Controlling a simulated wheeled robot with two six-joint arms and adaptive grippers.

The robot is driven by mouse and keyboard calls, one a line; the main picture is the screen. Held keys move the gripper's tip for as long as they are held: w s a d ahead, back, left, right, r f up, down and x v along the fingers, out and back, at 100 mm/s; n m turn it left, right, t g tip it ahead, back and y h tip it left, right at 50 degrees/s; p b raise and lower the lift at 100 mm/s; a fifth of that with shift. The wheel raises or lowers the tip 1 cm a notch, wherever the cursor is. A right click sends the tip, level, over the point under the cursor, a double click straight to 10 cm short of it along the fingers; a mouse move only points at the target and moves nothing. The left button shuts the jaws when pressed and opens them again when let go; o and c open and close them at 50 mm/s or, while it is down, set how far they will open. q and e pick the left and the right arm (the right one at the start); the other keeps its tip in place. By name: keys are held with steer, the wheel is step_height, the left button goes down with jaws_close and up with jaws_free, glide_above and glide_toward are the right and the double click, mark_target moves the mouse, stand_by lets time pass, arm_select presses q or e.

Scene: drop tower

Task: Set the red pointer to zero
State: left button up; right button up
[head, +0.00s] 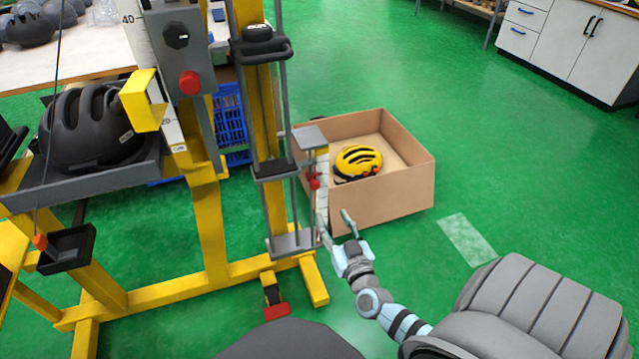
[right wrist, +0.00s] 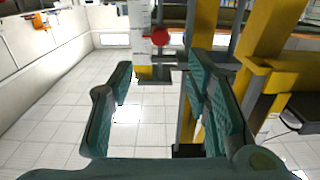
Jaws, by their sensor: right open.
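The red pointer (head: 314,182) sits on a narrow white scale strip (head: 322,200) at the drop tower's right side, a little below a grey plate (head: 309,137). In the right wrist view the pointer shows as a round red knob (right wrist: 160,37) beside the marked white scale (right wrist: 142,18). My right gripper (head: 336,222) is open and empty, below the pointer and close to the foot of the strip. In the right wrist view its fingers (right wrist: 158,95) stand apart, with the knob above and beyond them. The scale's zero mark cannot be read. My left gripper is not in view.
The yellow tower frame (head: 208,220) with its grey rods stands left of my right gripper. A cardboard box (head: 405,195) holding a yellow helmet (head: 358,162) stands just behind it. A black helmet (head: 88,128) rests at left.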

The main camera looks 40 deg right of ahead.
mark_target(316, 188)
steer(key=b+x, duration=0.2)
steer(key=x, duration=0.4)
steer(key=b+x, duration=0.2)
steer(key=x, duration=0.4)
steer(key=shift+w+f, duration=0.1)
steer(key=shift+f, duration=0.15)
steer(key=shift+w+d+r, duration=0.1)
steer(key=shift+w+d, duration=0.05)
steer(key=shift+w, duration=0.15)
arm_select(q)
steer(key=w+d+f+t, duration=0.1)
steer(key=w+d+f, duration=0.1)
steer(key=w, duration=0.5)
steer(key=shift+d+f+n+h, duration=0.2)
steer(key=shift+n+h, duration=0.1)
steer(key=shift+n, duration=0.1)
arm_select(e)
jaws_close()
